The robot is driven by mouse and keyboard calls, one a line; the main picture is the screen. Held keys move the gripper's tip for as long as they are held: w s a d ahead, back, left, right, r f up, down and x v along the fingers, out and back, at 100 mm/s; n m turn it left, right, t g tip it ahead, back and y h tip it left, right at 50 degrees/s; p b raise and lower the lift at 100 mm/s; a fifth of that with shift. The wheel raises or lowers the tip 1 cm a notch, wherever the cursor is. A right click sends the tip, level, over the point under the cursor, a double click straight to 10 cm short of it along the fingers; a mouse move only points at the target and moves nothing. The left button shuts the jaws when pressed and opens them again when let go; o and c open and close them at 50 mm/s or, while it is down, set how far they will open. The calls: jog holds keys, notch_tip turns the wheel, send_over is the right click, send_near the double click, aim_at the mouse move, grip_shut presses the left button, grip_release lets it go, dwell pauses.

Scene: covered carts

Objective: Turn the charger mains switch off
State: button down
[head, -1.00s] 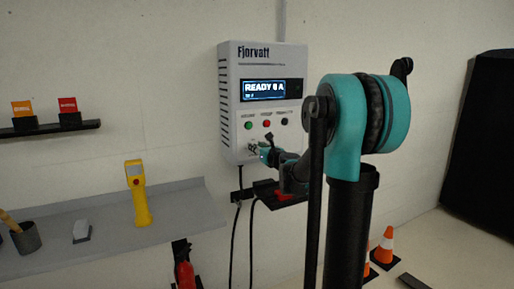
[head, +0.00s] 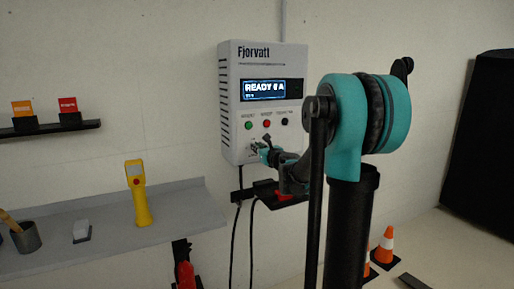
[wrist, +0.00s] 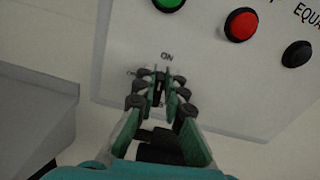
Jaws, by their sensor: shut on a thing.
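The white Fjorvatt charger (head: 232,130) hangs on the wall, and its display (head: 265,89) reads "READY 0 A". The mains switch (wrist: 159,91) is low on its front, below the "ON" label, mostly hidden between the fingers in the wrist view. My gripper (wrist: 161,84) is at the switch with its fingers closed in on either side of it. In the head view my gripper (head: 262,150) is at the charger's lower front, and the switch plate (head: 253,148) shows just left of it. The lever's exact position cannot be told.
A green button (wrist: 169,4), a red button (wrist: 241,24) and a black button (wrist: 297,54) sit above and right of the switch. A grey shelf (head: 185,207) with a yellow handheld meter (head: 138,193) is at left. Cables hang below the charger.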

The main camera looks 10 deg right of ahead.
jog(key=shift+s+a+f+n, duration=0.1)
jog(key=shift+a+f+n, duration=0.2)
jog(key=shift+n, duration=2.45)
jog(key=shift+s+a+f+n, duration=0.1)
jog(key=shift+a+f+n, duration=0.15)
jog(key=shift+n, duration=2.45)
jog(key=shift+s+a+f+n, duration=0.1)
jog(key=shift+a+f+n, duration=0.2)
jog(key=shift+n, duration=2.45)
jog(key=shift+d, duration=0.1)
jog(key=c, duration=1.6)
grip_release()
jog(key=v, duration=1.2)
